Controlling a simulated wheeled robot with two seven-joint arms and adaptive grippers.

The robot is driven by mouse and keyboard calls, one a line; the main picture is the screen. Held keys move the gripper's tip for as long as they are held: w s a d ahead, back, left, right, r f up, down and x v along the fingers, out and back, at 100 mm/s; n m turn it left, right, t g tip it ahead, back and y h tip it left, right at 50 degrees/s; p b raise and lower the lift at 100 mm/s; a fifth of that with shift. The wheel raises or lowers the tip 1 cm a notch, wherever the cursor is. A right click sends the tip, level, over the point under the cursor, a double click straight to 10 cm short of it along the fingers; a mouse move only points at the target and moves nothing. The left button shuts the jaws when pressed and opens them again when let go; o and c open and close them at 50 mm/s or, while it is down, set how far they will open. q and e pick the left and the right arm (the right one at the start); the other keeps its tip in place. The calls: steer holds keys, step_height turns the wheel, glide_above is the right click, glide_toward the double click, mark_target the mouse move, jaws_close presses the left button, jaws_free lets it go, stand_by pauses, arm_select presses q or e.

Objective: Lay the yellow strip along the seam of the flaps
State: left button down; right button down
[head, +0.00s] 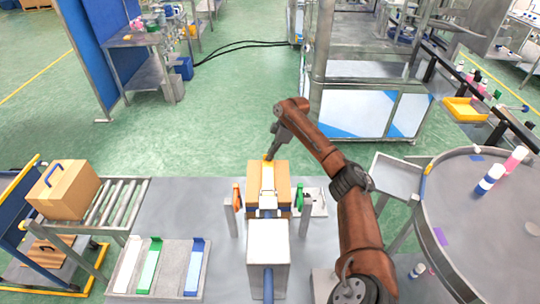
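A cardboard box (283,180) stands on the grey table between two upright posts. The yellow strip (267,178) looks pale and lies lengthwise along the middle of the box top, over the line of the flaps. My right gripper (269,157) is at the far end of the strip, its fingers close together and pointing down at the yellow end. It looks shut on that end; the fingertips are small and partly hide it. The seam is covered by the strip. My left gripper is not in view.
A tray (173,271) at the front left holds white, green and blue strips, with a bare gap between green and blue. A white block (268,242) stands just in front of the box. An orange piece (236,198) and a green piece (299,197) flank the box. A round table (480,220) stands right.

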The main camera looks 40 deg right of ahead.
steer(key=c, duration=2.1)
jaws_free()
steer(key=v, duration=1.2)
steer(key=shift+d, duration=0.1)
